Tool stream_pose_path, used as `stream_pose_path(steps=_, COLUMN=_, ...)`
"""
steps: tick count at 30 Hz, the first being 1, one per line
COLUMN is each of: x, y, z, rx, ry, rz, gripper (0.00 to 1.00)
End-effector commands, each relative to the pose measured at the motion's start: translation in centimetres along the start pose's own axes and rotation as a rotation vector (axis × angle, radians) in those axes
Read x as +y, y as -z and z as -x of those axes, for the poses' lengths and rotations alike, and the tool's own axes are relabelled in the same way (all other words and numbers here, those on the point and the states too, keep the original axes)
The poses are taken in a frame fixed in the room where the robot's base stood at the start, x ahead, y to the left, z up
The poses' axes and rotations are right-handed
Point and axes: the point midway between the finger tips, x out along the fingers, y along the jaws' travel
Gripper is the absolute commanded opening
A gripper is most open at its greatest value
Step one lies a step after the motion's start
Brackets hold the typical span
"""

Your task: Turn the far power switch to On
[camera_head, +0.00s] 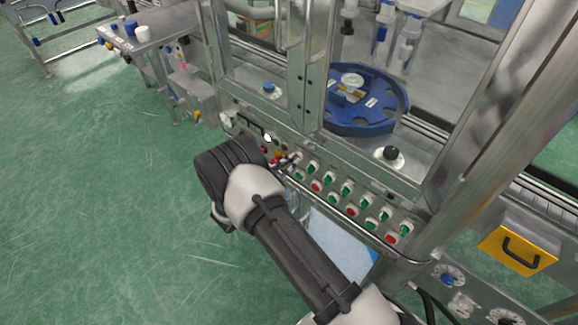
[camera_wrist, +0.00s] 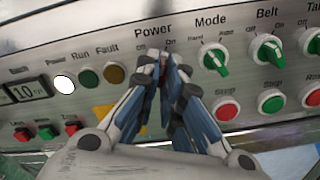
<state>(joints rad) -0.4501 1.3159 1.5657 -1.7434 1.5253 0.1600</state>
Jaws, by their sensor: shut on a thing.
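The control panel (camera_head: 338,193) runs along the front of the machine. In the wrist view, the Power label (camera_wrist: 153,30) stands right above my gripper (camera_wrist: 165,62), with a small On mark visible to the right. My blue-padded fingers reach the panel under this label, closed around the power switch. The switch itself is hidden between the fingertips, so its angle cannot be read. In the head view my gripper (camera_head: 292,161) is at the panel, partly behind my own wrist.
Right of the fingers are the green Mode switch (camera_wrist: 214,58), the Belt switch (camera_wrist: 267,49) and red stop buttons (camera_wrist: 226,108). To the left are a lit white lamp (camera_wrist: 65,82), dark Run and Fault lamps and a display (camera_wrist: 25,91). A metal rail runs along the panel's front.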

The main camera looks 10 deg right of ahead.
Motion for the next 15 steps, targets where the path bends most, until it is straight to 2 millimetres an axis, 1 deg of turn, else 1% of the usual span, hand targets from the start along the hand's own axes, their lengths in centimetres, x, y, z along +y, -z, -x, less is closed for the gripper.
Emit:
stream_pose_path(steps=6, x=-0.01, y=0.01, z=-0.02, rx=-0.001, ry=0.001, rz=-0.086, gripper=0.00)
stream_pose_path(steps=15, x=0.00, y=-0.04, z=-0.02, rx=-0.001, ry=0.001, rz=-0.124, gripper=0.00)
